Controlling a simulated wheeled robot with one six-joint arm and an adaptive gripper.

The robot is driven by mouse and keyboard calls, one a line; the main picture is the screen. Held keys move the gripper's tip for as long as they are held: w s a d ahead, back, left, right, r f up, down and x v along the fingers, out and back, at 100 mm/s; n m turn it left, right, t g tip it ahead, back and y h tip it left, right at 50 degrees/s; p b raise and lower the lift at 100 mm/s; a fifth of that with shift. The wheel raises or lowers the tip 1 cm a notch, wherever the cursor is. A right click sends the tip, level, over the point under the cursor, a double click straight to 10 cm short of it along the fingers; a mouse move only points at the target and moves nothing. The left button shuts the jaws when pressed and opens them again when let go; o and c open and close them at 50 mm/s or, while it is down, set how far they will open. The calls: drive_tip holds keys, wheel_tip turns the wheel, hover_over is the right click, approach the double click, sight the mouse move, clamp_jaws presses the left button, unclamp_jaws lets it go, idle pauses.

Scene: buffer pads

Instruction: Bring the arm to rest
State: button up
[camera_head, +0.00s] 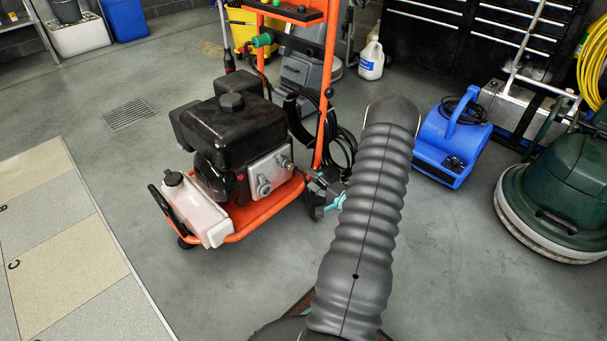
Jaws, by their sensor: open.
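My arm, in a grey ribbed sleeve (362,225), rises from the bottom middle of the head view and bends away from me at its top. My gripper (326,198) shows only in part, to the left of the sleeve, with teal and dark parts visible. It is open, and I see nothing held in it. The rest of the gripper is hidden behind the sleeve. In the picture it lies beside the right end of an orange-framed engine machine (240,135); I cannot tell whether they touch.
A white tank (195,208) sits at the machine's front left. A blue blower (452,142) and a green floor machine (568,200) stand at right. A white jug (371,60) and dark drawers (440,22) are behind. Floor panels (70,240) lie at left. Grey floor is clear at lower right.

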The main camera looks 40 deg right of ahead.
drive_tip(key=shift+s+d, duration=0.1)
drive_tip(key=shift+s, duration=1.25)
